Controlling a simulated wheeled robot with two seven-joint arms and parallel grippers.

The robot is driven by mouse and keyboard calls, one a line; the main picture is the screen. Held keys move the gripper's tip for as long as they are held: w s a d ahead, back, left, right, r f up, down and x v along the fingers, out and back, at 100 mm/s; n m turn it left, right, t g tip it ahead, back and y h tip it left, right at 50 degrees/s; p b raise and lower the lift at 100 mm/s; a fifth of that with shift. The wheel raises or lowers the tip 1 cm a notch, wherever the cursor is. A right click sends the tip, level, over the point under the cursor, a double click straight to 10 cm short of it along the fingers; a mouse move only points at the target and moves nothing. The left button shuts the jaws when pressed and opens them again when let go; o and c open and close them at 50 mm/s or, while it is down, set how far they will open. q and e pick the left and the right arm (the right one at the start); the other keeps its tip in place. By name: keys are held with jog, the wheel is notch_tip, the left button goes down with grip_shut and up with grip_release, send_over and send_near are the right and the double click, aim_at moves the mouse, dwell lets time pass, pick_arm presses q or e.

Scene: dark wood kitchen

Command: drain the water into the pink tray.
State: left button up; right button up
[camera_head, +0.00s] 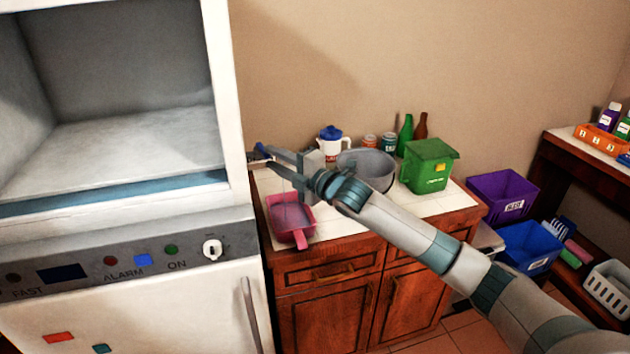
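The pink tray (291,216) sits at the left front of the white counter, beside the freezer, with its handle pointing to the front. It looks empty or shallowly filled; I cannot tell which. My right gripper (268,158) reaches across the counter to the freezer's right side, above and behind the tray. A small blue part (262,149) shows at its fingertips; I cannot tell whether the fingers grip it. The white freezer (230,110) fills the left, its compartment open, with a bluish strip along the bottom edge. My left gripper is out of view.
A grey pot (376,165), a green bin (428,166), a white jug with a blue lid (331,143), jars and bottles stand at the counter's back. Purple (503,194) and blue (529,247) crates are at the right. My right arm crosses above the counter's front.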

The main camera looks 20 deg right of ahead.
jog(key=b+v, duration=0.5)
jog(key=v, duration=1)
jog(key=shift+s, duration=0.3)
